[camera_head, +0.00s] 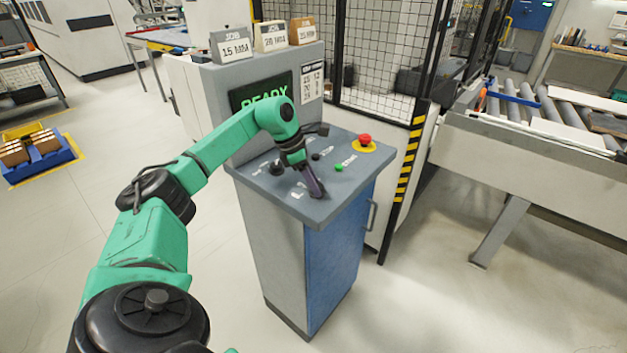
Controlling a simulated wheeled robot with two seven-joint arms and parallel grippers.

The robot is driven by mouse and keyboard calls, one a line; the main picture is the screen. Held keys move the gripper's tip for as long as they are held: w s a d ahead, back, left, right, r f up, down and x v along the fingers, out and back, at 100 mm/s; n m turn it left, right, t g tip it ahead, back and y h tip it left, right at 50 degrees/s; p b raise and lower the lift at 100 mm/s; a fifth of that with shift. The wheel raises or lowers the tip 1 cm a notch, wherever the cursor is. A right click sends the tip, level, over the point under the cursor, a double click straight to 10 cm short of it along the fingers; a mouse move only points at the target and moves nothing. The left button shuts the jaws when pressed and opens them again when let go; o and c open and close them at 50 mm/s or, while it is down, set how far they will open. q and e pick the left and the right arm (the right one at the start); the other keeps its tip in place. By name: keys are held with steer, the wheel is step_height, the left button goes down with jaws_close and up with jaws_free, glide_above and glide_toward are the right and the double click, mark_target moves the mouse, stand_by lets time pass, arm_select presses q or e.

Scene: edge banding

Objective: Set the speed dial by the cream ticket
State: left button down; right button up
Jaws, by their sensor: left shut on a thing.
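The cream ticket (270,37) stands on top of the control cabinet, between a grey ticket (231,45) and a tan ticket (302,30). It seems to read 20 M/M, in small print. My left gripper (316,192) points down at the sloped control panel (346,180) and is shut at its front part. What it grips looks to be the speed dial, which the fingers hide, so its setting cannot be read. A dark knob (277,168) sits left of the gripper. My right gripper is not in view.
A green button (339,168) and a red emergency stop (365,140) on a yellow base sit right of the gripper. The screen (262,93) reads READY, partly behind my arm. A mesh fence (388,60) stands behind, a roller conveyor (560,108) at right.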

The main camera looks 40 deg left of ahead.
arm_select(q)
steer(key=shift+r, duration=0.1)
steer(key=shift+c, duration=1.9)
jaws_free()
steer(key=v, duration=1.4)
steer(key=shift+a+r+b, duration=0.15)
steer(key=shift+r+b, duration=0.05)
steer(key=shift+b, duration=0.15)
steer(key=shift+f, duration=0.1)
